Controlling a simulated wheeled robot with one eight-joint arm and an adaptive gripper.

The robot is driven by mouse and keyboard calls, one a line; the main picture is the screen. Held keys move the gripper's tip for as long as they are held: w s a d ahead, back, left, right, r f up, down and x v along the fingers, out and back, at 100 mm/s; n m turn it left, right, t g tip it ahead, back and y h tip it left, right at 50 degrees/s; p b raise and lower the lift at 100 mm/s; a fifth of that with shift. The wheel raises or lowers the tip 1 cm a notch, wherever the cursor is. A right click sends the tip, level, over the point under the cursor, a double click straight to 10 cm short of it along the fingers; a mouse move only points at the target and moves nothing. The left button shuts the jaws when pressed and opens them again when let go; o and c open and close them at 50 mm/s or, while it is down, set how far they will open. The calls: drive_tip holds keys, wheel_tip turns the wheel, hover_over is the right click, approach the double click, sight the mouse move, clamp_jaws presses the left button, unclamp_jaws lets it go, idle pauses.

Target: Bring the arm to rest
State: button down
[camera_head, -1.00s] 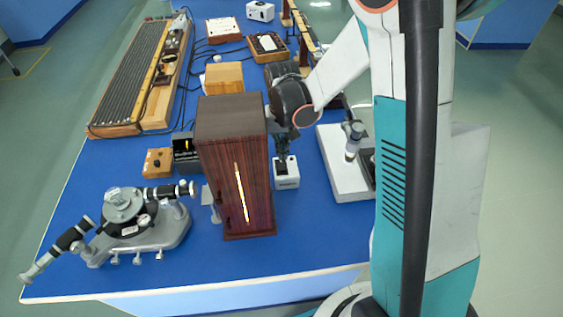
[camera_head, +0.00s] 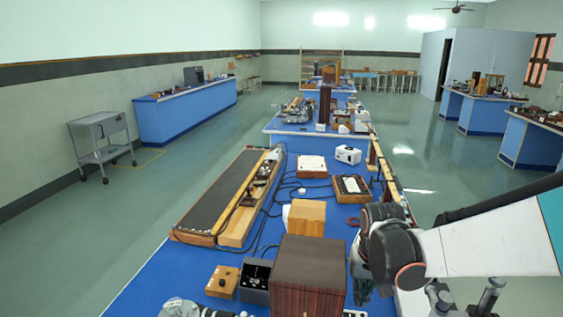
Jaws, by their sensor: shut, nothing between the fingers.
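My arm (camera_head: 490,242) reaches in from the right edge, its dark wrist joint over the right side of the blue bench (camera_head: 150,285). My gripper (camera_head: 361,291) hangs below the wrist, just right of the dark wooden box (camera_head: 312,262). It is small and partly cut off by the wrist and the lower picture edge. It is shut and nothing shows in it. A sliver of a small white device (camera_head: 354,313) shows below it at the bottom edge.
A long wooden board instrument (camera_head: 225,190) lies on the left of the bench. A light wooden block (camera_head: 307,218), a small wooden box (camera_head: 222,281) and cables are near the dark box. Part of the spectrometer (camera_head: 180,307) shows at the bottom. Open floor lies left, with a grey cart (camera_head: 101,140).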

drive_tip(key=s+r+n+t+b, duration=0.1)
drive_tip(key=s+r, duration=0.3)
drive_tip(key=s, duration=0.4)
drive_tip(key=s+r+t+b, duration=0.2)
drive_tip(key=s+r+t, duration=0.2)
drive_tip(key=s, duration=0.4)
drive_tip(key=shift+s+r+n+t, duration=0.3)
drive_tip(key=shift+r+n, duration=0.1)
drive_tip(key=w+r+m+g+p, duration=0.1)
drive_tip(key=w+g, duration=0.3)
drive_tip(key=w, duration=1.3)
drive_tip(key=shift+w+a+r+m+h+p, duration=0.2)
drive_tip(key=shift+a+r+m+h+p, duration=0.1)
drive_tip(key=shift+m+p, duration=0.3)
